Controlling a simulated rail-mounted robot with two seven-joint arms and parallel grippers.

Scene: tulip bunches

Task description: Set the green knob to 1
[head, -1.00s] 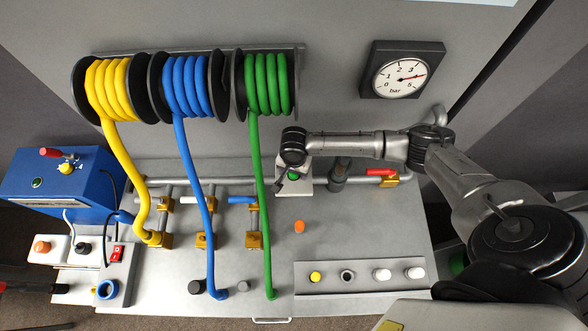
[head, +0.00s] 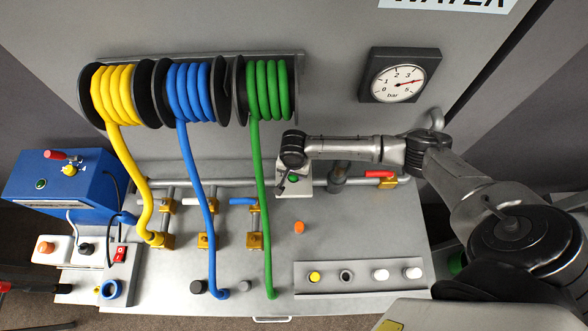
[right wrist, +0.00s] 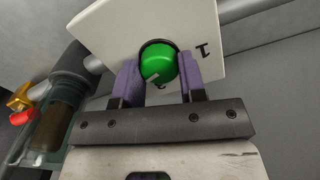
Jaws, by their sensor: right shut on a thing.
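The green knob (head: 293,179) sits on a white plate (head: 303,187) at the back of the bench, right of the green hose. In the right wrist view the knob (right wrist: 158,63) lies between the two purple fingers of my right gripper (right wrist: 160,80), which is shut on it. The white plate (right wrist: 110,30) carries a "1" mark (right wrist: 203,48) to the right of the knob. A small pale mark on the knob faces its lower left, away from the "1". Another plate mark below the knob is partly hidden. My left gripper is not identifiable in these views.
A grey pipe with a red lever (head: 380,174) runs right of the plate. A pressure gauge (head: 399,75) hangs on the wall above. Yellow, blue and green hoses (head: 256,200) hang down to the left. An orange button (head: 299,227) stands on the bench in front.

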